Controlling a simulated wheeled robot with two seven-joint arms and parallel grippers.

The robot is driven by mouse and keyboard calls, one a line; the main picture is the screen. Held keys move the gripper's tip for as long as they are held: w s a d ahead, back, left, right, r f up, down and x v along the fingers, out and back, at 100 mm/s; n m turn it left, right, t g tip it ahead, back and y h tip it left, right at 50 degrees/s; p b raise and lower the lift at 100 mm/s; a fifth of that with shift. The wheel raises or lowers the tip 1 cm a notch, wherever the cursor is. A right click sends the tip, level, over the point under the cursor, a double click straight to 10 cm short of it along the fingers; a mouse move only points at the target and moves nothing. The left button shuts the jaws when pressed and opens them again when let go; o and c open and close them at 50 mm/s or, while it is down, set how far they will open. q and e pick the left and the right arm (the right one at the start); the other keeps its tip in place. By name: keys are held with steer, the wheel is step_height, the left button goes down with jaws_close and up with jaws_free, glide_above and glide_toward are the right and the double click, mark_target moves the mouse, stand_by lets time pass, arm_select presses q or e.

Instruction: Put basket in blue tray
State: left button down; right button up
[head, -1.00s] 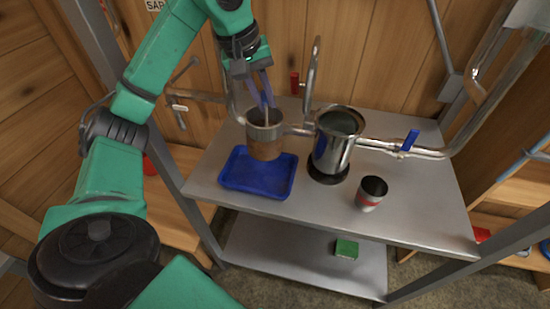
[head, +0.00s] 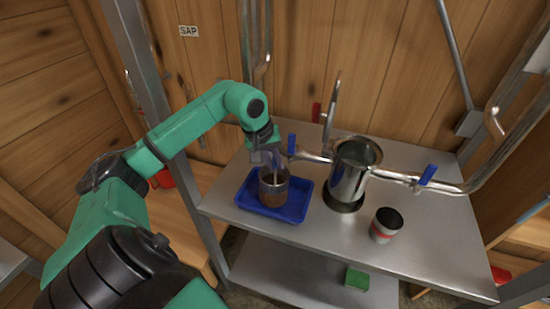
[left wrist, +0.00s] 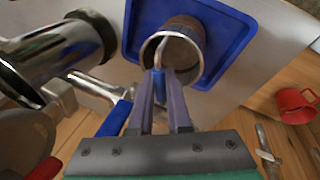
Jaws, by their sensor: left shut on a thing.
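The basket (head: 273,188) is a brown cylinder with a metal rim. It stands upright within the outline of the blue tray (head: 293,213), towards its left side; I cannot tell whether its base touches the tray floor. My left gripper (head: 272,168) is above it, shut on its thin upright handle. In the left wrist view the gripper (left wrist: 160,92) reaches the basket's rim (left wrist: 200,62), with the blue tray (left wrist: 135,28) behind it. My right gripper is not in view.
A shiny metal pot (head: 350,172) stands right of the tray, joined to pipes with blue valve handles (head: 428,174). A green box (head: 357,279) lies on the lower shelf. A red mug (left wrist: 297,105) shows in the left wrist view.

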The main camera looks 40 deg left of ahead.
arm_select(q)
steer(key=shift+w+f, duration=0.1)
steer(key=shift+f, duration=0.05)
steer(key=c, duration=0.9)
jaws_free()
steer(key=shift+d, duration=0.1)
steer(key=shift+o, duration=0.2)
steer(key=b+v, duration=0.1)
steer(key=v, duration=0.4)
steer(key=shift+r+b, duration=0.3)
steer(key=shift+b, duration=0.1)
steer(key=v, duration=0.6)
steer(key=shift+r, duration=0.2)
